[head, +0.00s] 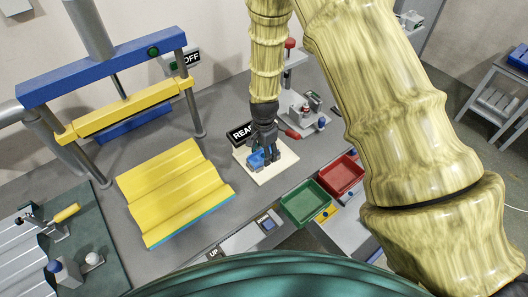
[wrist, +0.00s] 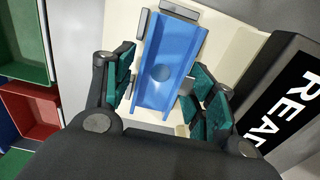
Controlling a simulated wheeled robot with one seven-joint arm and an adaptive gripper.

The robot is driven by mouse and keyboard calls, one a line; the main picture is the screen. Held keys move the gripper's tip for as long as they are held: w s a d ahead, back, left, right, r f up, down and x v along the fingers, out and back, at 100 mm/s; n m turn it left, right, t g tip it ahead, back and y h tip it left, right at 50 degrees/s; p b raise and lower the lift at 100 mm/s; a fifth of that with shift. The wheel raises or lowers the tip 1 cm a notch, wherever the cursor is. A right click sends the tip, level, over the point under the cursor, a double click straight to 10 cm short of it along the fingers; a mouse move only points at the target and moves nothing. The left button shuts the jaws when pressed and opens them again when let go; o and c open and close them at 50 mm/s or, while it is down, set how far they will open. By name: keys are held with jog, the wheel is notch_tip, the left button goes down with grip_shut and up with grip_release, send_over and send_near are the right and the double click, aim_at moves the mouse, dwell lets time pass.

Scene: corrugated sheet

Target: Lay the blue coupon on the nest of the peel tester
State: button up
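The blue coupon (wrist: 165,55), a channel-like strip with a round mark, lies over a cream plate (wrist: 229,48) among small grey blocks (wrist: 180,11). In the head view the coupon (head: 256,160) shows beside my gripper (head: 264,150). In the wrist view the teal-padded fingers of my gripper (wrist: 160,92) stand on either side of the coupon, with narrow gaps visible; it looks open. Whether the coupon rests fully flat is hard to tell. I cannot tell for sure which part is the nest; a red-knobbed device (head: 291,92) stands just behind the plate.
A black READ-lettered sign (wrist: 292,100) stands close right of my fingers. Green (head: 305,203) and red (head: 341,177) trays sit right of the plate. A yellow corrugated sheet (head: 172,188) lies left, before a blue-and-yellow press frame (head: 110,75). Grey bench is bare between sheet and plate.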

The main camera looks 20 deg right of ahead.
dwell(0.3)
notch_tip(320, 180, up, 12)
dwell(0.7)
dwell(0.5)
